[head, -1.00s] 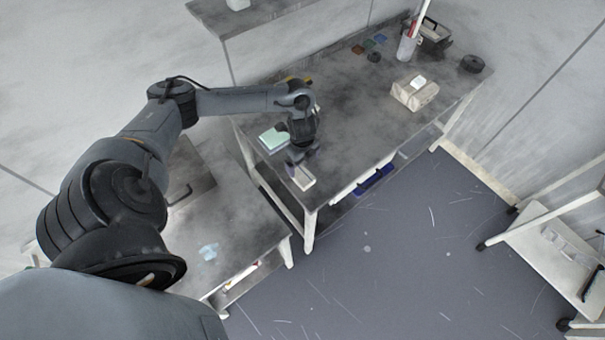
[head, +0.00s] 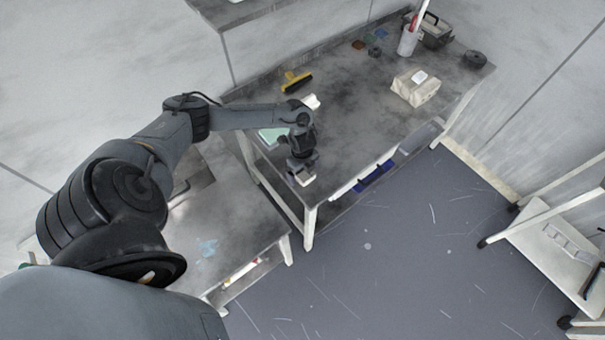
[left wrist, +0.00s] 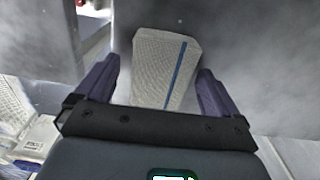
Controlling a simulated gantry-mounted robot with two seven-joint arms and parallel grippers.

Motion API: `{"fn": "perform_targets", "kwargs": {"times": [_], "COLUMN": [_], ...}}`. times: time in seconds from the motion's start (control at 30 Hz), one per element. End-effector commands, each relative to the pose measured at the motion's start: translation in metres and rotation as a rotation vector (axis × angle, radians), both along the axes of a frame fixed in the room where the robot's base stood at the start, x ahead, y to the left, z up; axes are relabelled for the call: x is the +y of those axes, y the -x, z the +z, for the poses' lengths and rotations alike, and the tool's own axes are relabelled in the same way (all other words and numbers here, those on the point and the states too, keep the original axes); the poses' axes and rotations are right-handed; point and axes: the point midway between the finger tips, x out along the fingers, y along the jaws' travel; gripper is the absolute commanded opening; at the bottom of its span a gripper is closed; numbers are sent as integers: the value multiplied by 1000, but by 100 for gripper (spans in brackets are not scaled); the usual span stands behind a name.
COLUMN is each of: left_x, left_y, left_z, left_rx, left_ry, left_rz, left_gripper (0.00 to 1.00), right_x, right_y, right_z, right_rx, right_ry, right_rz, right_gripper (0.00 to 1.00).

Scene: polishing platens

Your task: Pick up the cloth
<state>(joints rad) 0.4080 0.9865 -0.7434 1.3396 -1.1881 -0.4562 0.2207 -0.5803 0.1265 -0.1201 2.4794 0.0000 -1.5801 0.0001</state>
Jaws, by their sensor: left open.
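The cloth (left wrist: 172,55) is pale and woven with one blue stripe, seen in the left wrist view. It lies between the two spread fingers of my left gripper (left wrist: 157,78), with bare space on both sides of it. The gripper's dark body hides its near end. In the head view, a small part of the cloth (head: 306,178) shows at the front left edge of the grey bench, below my left gripper (head: 300,168). The gripper is open, and I cannot tell its exact height above the cloth. My right gripper is not in view.
A green pad (head: 268,138) and a yellow-handled brush (head: 296,82) lie near the arm on the bench (head: 350,120). A lower bench (head: 235,225) at left holds a light-blue crumpled piece (head: 208,248).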

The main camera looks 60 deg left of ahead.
Motion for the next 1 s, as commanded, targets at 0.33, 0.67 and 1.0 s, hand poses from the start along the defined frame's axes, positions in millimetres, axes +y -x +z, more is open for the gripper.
{"fn": "perform_targets", "kwargs": {"times": [0.33,0.67,1.0], "left_x": [1,1,1], "left_y": [0,0,-1], "left_z": [-3,-3,0], "left_rx": [-1,-1,-2], "left_ry": [-1,-1,-1], "left_rz": [0,0,0], "left_gripper": [90,40,40], "right_x": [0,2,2], "right_y": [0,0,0], "right_z": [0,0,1], "right_rx": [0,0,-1], "right_ry": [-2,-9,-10], "right_rz": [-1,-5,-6], "right_gripper": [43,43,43]}}
